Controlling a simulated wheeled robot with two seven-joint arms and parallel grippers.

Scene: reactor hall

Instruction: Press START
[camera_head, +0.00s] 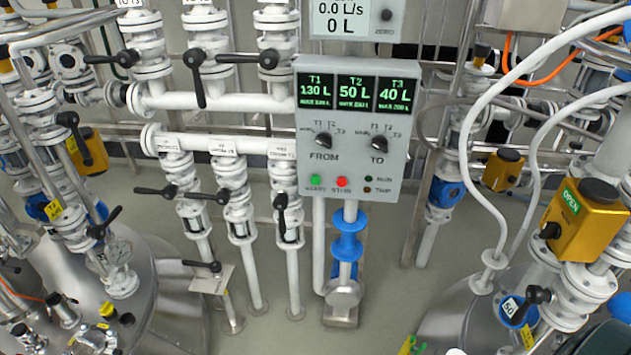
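A grey control panel (352,165) stands upright in the middle of the head view. Its green button (316,181), with a small blurred label that looks like START, is at the lower left of the panel. A red button (341,182) sits just right of it. Above are a FROM knob (323,141) and a TO knob (379,144); their exact settings are too small to tell. The displays (358,92) read T1 130 L, T2 50 L and T3 40 L. Two small lamps at the lower right look dark. Neither gripper is in view, and nothing covers the buttons.
A flow display (345,17) above reads 0.0 L/s and 0 L. White pipes with black-handled valves (228,175) stand left of the panel. Steel tanks (165,290) flank both sides. A yellow actuator marked OPEN (587,222) is at right. Floor (395,290) shows below the panel.

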